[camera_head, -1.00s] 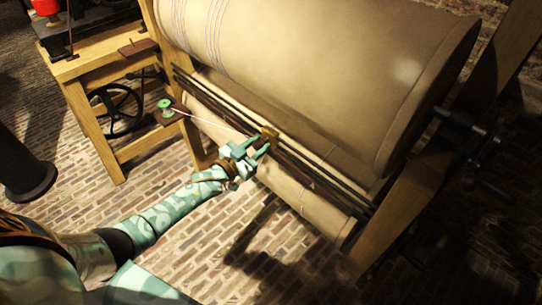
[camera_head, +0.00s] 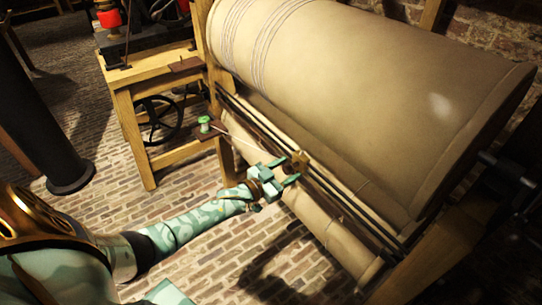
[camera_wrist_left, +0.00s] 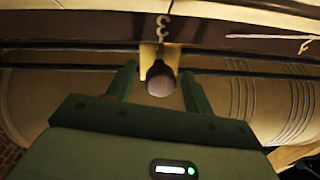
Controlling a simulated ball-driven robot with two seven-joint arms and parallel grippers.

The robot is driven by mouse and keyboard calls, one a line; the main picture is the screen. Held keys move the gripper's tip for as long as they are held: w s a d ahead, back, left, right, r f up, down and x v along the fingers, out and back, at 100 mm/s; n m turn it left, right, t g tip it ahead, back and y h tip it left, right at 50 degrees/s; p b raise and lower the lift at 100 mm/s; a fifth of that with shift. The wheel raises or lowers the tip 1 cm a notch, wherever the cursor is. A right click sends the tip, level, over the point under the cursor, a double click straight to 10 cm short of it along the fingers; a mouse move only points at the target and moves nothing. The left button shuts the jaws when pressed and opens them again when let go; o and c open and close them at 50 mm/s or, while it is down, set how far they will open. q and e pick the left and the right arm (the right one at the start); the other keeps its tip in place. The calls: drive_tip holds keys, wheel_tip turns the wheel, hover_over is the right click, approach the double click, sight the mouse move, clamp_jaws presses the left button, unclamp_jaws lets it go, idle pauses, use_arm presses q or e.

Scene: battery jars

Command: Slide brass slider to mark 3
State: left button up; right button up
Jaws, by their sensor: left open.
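The brass slider (camera_head: 299,159) sits on the dark rails in front of the large roller. In the left wrist view, its brass plate (camera_wrist_left: 148,57) carries a dark round knob (camera_wrist_left: 160,80). My left gripper (camera_head: 288,170) is open at the slider. In the wrist view its two fingers stand on either side of the knob, with small gaps visible. A pale figure, like a 3, (camera_wrist_left: 163,29) shows just above the plate; I cannot tell its exact alignment with the slider. My right gripper is not in view.
The large cloth-covered roller (camera_head: 370,90) rises behind the rails (camera_head: 345,205), with a smaller roller (camera_head: 325,222) below. A green spool (camera_head: 205,124) at the left has a pale thread running toward the slider. A wooden bench (camera_head: 150,75) and dark column (camera_head: 45,120) stand left.

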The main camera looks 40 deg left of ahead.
use_arm(q)
drive_tip(key=p+v, duration=0.3)
drive_tip(key=v, duration=1.2)
drive_tip(key=shift+s+a, duration=0.25)
drive_tip(key=shift+s, duration=0.1)
